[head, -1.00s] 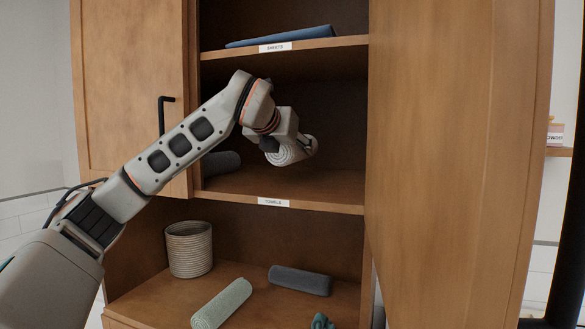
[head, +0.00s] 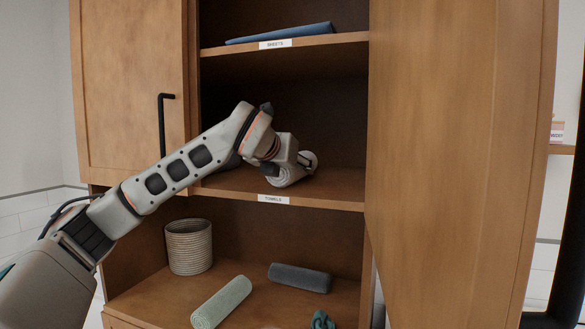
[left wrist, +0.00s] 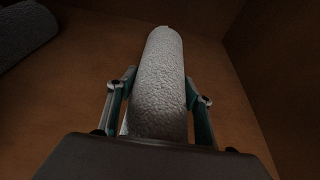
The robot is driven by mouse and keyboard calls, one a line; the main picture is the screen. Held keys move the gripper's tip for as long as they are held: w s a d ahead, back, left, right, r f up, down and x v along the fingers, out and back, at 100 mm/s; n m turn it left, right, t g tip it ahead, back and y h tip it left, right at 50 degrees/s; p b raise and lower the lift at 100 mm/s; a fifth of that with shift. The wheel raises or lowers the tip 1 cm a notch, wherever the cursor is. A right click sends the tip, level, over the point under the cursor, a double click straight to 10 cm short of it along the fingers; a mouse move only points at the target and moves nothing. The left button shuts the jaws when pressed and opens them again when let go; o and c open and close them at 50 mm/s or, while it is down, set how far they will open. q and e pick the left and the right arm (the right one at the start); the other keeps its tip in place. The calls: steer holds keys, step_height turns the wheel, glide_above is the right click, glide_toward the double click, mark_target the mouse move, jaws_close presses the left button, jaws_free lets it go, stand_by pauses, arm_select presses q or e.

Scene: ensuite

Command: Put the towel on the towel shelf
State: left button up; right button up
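A light rolled towel (head: 288,178) is low over the shelf labelled TOWELS (head: 330,190), seemingly resting on it; I cannot tell if there is a small gap. My left gripper (left wrist: 160,88) has a finger on each side of the roll, close against it. The rolled towel (left wrist: 160,70) points away into the cabinet in the left wrist view. In the head view my left wrist hides part of it. A small teal and dark shape (head: 321,320) at the bottom edge looks like the tips of my right gripper; its opening cannot be told.
A dark grey rolled towel (left wrist: 25,38) lies to the left on the same shelf. The SHEETS shelf (head: 340,38) with blue cloth is above. Below are a woven basket (head: 189,247), a green roll (head: 221,302) and a grey roll (head: 300,278). The open door (head: 450,150) bounds the right.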

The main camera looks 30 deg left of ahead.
arm_select(q)
steer(key=shift+o, duration=1)
steer(key=shift+r, duration=0.1)
steer(key=shift+s+r, duration=0.1)
steer(key=shift+r, duration=0.1)
step_height(320, 180, up, 4)
glide_above(288, 176)
steer(key=s+a, duration=0.2)
steer(key=shift+s+r+b, duration=0.15)
steer(key=shift+r+b, duration=0.05)
steer(key=shift+b, duration=0.1)
steer(key=shift+f, duration=0.1)
